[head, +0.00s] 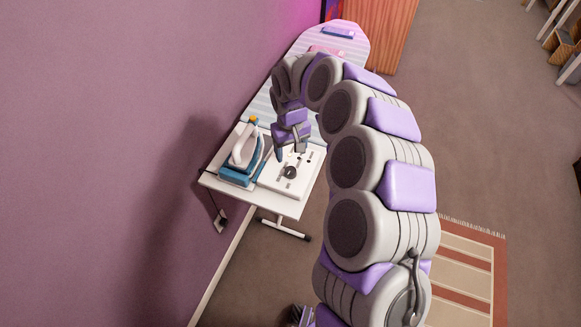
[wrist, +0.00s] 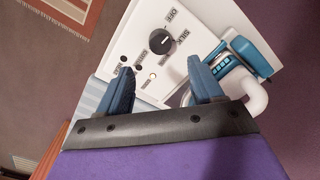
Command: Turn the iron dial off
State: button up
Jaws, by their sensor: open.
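The iron dial is a round dark knob (head: 290,172) on a white control panel (head: 271,180) in the head view. In the wrist view the dial (wrist: 162,41) lies just beyond my fingertips, between their lines, with the printed words OFF and SILK near it. Other labels are partly hidden or too small to read, and I cannot tell which label the dial points to. My gripper (head: 289,152) is over the panel, open and empty. Its two blue fingers (wrist: 159,65) are spread apart and do not touch the dial.
A blue and white iron (head: 240,158) stands left of the panel on the white board end, close to the purple wall. A striped ironing board (head: 320,50) extends behind. A wall socket (head: 221,222) is below left. A small light (wrist: 152,77) sits on the panel.

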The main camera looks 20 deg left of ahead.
aim_at(291, 170)
notch_tip(291, 170, down, 9)
jog(key=shift+r+b, duration=0.1)
jog(key=shift+b, duration=0.6)
jog(key=shift+c, duration=0.2)
jog(key=c, duration=1)
jog(key=shift+w+r+n+p, duration=0.15)
jog(key=shift+r+n+p, duration=0.15)
jog(key=shift+n+p, duration=0.55)
jog(key=shift+f+n+p, duration=0.1)
jog(key=shift+n+p, duration=0.25)
jog(key=shift+p, duration=0.45)
jog(key=shift+a+f+n+p, duration=0.1)
jog(key=shift+n+p, duration=0.2)
jog(key=shift+n, duration=0.7)
jog(key=o, duration=1)
jog(key=shift+o, duration=0.2)
